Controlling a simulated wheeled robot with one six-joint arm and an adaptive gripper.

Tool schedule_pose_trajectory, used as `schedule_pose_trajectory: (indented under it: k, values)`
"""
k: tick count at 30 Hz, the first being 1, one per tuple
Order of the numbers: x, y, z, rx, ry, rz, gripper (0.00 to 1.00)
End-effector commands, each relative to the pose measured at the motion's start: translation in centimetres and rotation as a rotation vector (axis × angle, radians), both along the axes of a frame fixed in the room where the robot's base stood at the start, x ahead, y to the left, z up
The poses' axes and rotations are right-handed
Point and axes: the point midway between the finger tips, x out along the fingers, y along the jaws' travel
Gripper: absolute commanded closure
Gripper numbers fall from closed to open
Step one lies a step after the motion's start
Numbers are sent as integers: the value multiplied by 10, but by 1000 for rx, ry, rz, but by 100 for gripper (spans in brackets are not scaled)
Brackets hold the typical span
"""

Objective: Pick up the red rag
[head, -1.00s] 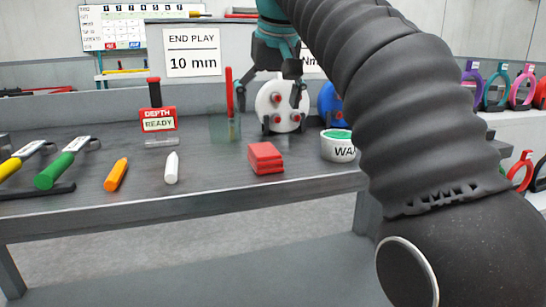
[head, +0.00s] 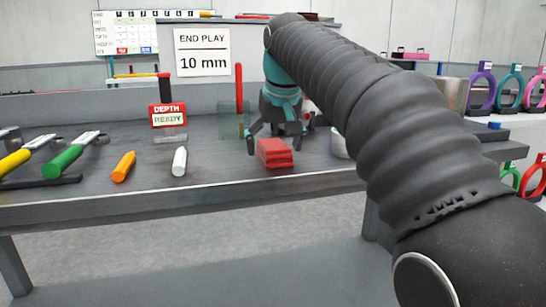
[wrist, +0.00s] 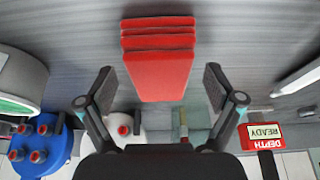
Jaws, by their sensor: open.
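The red rag (head: 274,153) is a folded, stacked block lying on the grey bench top, near the bench's front. It also shows in the wrist view (wrist: 158,62), at the top centre, ahead of the two fingers. My gripper (head: 276,142) is just behind and above the rag in the head view, with its fingers spread on either side. In the wrist view my gripper (wrist: 160,80) is open and empty, its fingertips level with the rag's lower part in the picture. I cannot tell whether the fingers touch the rag.
A white crayon (head: 180,161) and an orange one (head: 124,166) lie left of the rag. A red depth gauge (head: 168,114) stands behind them. A white tub (head: 338,144) is close on the right, partly behind my arm. Bench space in front of the rag is clear.

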Motion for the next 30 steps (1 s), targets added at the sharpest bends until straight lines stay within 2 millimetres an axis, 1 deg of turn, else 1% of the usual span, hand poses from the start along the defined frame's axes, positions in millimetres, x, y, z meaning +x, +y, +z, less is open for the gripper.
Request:
schedule_pose_trajectory:
  k: [1,2,30]
  values:
    - [1,0,-5,0,1,0,8]
    - [2,1,-6,0,0,0,8]
    - [2,1,-11,0,0,0,8]
